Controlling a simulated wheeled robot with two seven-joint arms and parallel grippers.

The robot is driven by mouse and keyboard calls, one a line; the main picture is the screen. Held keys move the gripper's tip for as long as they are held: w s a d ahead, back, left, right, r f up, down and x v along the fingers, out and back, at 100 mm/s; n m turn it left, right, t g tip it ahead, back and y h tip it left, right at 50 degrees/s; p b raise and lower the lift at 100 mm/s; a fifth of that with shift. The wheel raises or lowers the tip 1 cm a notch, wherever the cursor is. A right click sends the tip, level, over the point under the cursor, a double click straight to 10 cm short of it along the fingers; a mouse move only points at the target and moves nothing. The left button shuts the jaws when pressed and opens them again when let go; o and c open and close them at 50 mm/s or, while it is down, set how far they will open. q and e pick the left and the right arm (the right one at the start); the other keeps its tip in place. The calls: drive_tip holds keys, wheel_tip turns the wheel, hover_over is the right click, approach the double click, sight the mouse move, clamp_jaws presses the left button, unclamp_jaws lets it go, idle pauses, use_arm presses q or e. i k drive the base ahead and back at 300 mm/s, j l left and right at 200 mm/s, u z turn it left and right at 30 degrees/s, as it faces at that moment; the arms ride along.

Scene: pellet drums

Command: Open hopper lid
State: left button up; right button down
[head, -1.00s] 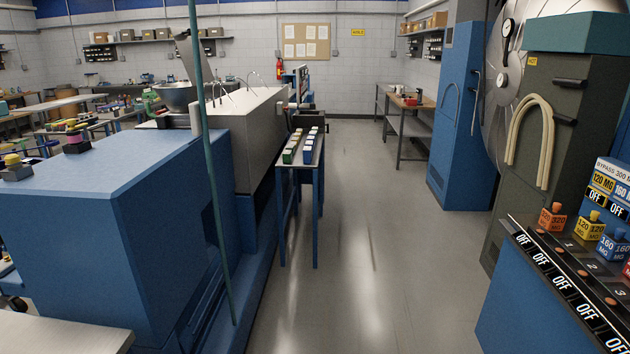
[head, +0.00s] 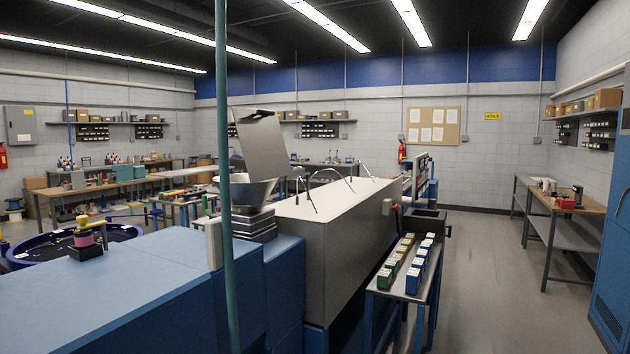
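A silver-grey hopper (head: 247,190) sits on a dark stepped base on the blue machine, left of centre. A flat grey lid (head: 262,147) stands raised and tilted above it, with the hopper mouth showing below. A teal vertical pole (head: 224,270) passes in front of the hopper's left side. Neither of my grippers shows in the head view.
The blue machine housing (head: 130,290) fills the lower left, joined to a long grey metal cabinet (head: 340,235). A small table (head: 399,286) with green and blue boxes stands at its right. Open floor (head: 480,290) lies right of that table. A workbench (head: 556,208) stands at far right.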

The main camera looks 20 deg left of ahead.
sight(261, 139)
drive_tip(key=i+l+u, duration=0.1)
drive_tip(key=i+u, duration=0.35)
drive_tip(key=i+l+u, duration=0.2)
drive_tip(key=u, duration=0.3)
drive_tip(key=i+l+u, duration=0.65)
drive_tip(key=l+u, duration=0.15)
drive_tip(key=u, duration=0.15)
drive_tip(key=i+l+u, duration=0.15)
drive_tip(key=l+u, duration=0.3)
